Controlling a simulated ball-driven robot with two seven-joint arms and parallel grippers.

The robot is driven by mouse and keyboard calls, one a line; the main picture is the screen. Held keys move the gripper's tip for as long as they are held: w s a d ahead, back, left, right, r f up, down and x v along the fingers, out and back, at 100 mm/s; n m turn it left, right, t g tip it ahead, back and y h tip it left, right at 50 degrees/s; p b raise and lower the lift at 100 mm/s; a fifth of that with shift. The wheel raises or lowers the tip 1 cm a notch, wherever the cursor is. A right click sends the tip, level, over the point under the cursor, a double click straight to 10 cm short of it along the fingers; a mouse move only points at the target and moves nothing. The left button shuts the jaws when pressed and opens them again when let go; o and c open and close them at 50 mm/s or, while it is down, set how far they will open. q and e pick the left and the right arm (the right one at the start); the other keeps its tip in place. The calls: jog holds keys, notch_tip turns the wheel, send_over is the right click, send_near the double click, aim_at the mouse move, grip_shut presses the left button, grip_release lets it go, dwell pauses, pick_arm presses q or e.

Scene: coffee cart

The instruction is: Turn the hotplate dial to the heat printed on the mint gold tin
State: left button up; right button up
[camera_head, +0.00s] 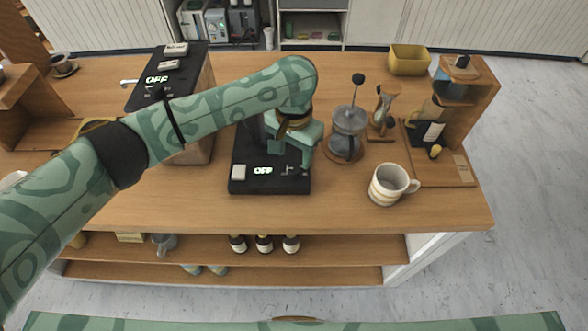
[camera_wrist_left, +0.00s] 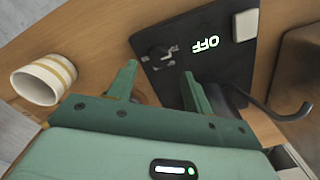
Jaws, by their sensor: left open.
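The black hotplate (camera_head: 240,184) sits at the front middle of the wooden counter; its front panel reads OFF in the head view. Its dial (camera_head: 290,169) is at the right of that panel. In the left wrist view the dial (camera_wrist_left: 162,53) is a dark knob beside the OFF readout (camera_wrist_left: 206,45), just beyond my fingertips. My left gripper (camera_head: 290,153) is open above the hotplate's front; its two fingers also show in the left wrist view (camera_wrist_left: 158,85), apart and with nothing between them. I cannot make out a mint gold tin. My right gripper is not in view.
A striped mug (camera_head: 386,186) stands right of the hotplate, with a glass press (camera_head: 346,135) behind it. Another black unit reading OFF (camera_head: 146,97) stands left. A yellow bin (camera_head: 408,62) is at the back. Bottles (camera_head: 264,244) stand on the shelf below.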

aim_at(294, 168)
pick_arm(q)
notch_tip(294, 168, down, 5)
jog(key=shift+f+b, duration=0.15)
jog(key=shift+b, duration=0.8)
jog(key=shift+c, duration=0.2)
